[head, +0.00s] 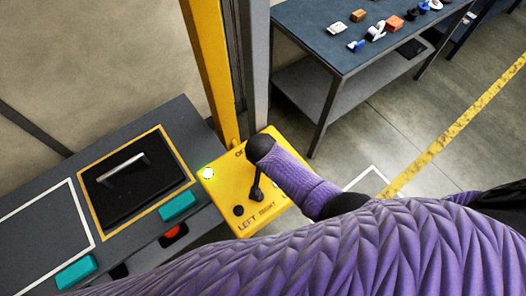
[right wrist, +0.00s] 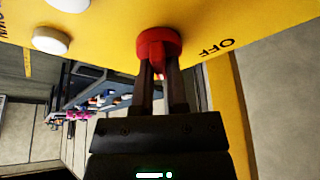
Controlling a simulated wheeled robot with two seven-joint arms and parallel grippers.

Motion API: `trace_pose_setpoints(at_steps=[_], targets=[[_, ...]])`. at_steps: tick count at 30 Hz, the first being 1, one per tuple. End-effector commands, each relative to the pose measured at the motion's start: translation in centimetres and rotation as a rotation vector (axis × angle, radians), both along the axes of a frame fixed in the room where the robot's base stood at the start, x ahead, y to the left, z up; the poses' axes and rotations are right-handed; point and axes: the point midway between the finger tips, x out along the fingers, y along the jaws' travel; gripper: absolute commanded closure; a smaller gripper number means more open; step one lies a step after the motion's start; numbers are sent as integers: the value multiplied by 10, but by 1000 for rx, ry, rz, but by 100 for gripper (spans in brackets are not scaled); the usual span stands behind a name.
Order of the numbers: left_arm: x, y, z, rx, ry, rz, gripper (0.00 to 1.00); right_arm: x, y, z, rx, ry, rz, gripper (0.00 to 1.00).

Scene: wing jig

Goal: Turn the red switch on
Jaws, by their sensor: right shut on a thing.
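The red switch (right wrist: 158,48) stands out from the yellow control panel (head: 226,192), beside the printed word OFF. In the right wrist view my right gripper (right wrist: 160,72) is shut on the red switch, with a dark finger on each side of it. In the head view the dark end of my right arm covers the switch and the gripper's fingers. My left gripper is not in view.
A grey bench (head: 130,117) stands left, a parts table (head: 325,40) at back right.

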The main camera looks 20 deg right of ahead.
Motion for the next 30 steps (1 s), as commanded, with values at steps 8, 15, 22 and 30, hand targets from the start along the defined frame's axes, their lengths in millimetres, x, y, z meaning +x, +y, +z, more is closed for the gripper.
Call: trace_pose_setpoints(at_steps=[8, 15, 22, 30], targets=[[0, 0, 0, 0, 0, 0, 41, 2, 0, 1, 0, -4, -95, 100], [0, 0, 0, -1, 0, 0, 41, 2, 1, 1, 1, -4, -120, 100], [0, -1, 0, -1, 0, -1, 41, 2, 0, 1, 0, -5, -122, 100], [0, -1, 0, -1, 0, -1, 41, 2, 0, 1, 0, -4, -121, 49]])
